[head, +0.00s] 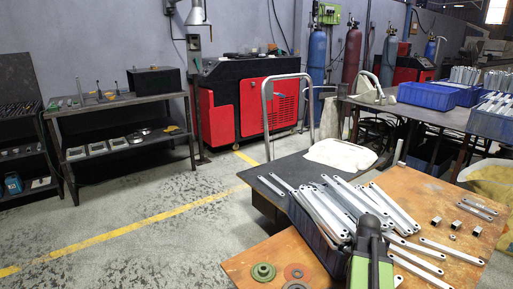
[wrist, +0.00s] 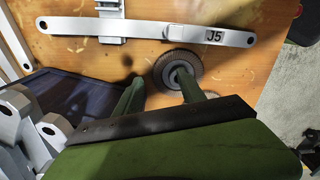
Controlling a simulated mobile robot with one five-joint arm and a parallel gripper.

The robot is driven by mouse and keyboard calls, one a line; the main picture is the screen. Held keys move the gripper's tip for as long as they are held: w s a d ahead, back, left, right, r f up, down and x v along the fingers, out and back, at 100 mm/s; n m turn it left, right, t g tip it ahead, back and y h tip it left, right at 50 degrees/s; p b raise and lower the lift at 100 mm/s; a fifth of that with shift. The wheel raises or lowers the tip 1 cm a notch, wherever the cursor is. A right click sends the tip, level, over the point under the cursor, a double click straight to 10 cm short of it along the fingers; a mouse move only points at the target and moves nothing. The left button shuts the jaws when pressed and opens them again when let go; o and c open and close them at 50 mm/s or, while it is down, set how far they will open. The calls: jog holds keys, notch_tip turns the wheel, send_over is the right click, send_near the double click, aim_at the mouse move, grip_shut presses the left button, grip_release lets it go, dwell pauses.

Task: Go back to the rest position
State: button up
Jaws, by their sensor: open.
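My gripper (wrist: 159,80) shows in the wrist view with its two green fingers apart. Nothing is held between them. A dark round disc (wrist: 160,66) lies on the wooden tabletop beyond the fingertips and is partly covered by the right finger. In the head view a green and black part stands at the bottom, in front of the brackets; I cannot tell whether it belongs to my arm.
A dark bin (wrist: 85,98) holding brackets stands left of my gripper. A flat bracket marked J5 (wrist: 160,28) lies on the tabletop. Open floor (head: 130,205) lies left.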

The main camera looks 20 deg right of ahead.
jog(key=w+a+m, duration=0.2)
jog(key=w+a, duration=0.1)
jog(key=a, duration=0.9)
jog(key=w+a+m, duration=0.2)
jog(key=w+a, duration=0.1)
jog(key=a, duration=0.9)
jog(key=w+a+m, duration=0.2)
jog(key=w+a, duration=0.1)
jog(key=a, duration=0.9)
notch_tip(320, 180, up, 28)
jog(key=p, duration=2.8)
